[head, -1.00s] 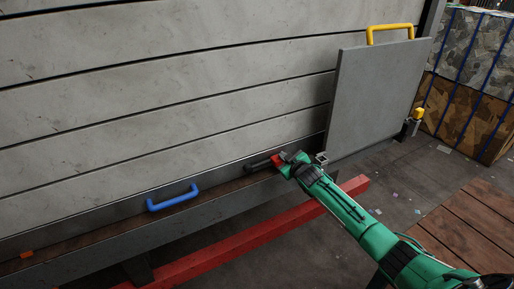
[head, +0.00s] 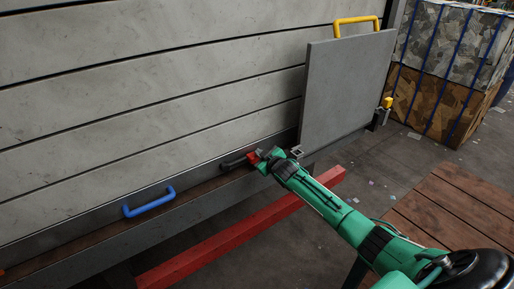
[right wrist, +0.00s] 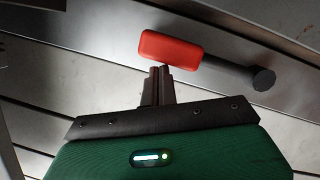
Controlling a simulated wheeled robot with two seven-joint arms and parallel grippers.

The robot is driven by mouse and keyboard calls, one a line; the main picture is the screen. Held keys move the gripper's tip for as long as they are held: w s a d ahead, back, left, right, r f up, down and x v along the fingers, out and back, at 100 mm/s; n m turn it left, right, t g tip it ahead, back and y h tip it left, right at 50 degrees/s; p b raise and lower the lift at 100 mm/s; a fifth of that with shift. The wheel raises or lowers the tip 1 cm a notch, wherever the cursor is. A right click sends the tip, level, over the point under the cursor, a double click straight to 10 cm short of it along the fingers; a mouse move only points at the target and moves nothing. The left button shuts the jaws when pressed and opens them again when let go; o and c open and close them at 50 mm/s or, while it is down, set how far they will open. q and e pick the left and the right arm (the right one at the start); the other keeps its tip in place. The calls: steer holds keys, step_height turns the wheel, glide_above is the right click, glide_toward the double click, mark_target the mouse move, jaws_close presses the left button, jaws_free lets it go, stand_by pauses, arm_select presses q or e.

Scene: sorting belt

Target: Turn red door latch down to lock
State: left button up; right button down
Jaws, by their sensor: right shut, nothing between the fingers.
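The door latch has a red grip block (head: 253,157) and a dark bar (head: 233,163). In the head view it lies nearly level along the foot of the grey panel wall, red end to the right. In the right wrist view the red grip (right wrist: 171,46) is at upper middle, and the dark bar runs right to a round dark end (right wrist: 263,79). My right gripper (head: 265,159) is at the red end. Its fingers (right wrist: 160,70) are shut and empty, with tips just by the red grip's lower edge; contact is unclear. My left gripper is out of view.
A grey door plate (head: 347,88) with a yellow handle (head: 357,21) stands right of the latch. A blue handle (head: 149,202) is on the ledge to the left. A red beam (head: 235,232) runs below. Bales (head: 445,75) and a wooden platform (head: 452,212) are at right.

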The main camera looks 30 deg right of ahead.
steer(key=s+r+b, duration=0.1)
steer(key=s+r, duration=0.5)
steer(key=s, duration=0.3)
steer(key=shift+s+d+b, duration=0.35)
steer(key=shift+r, duration=0.1)
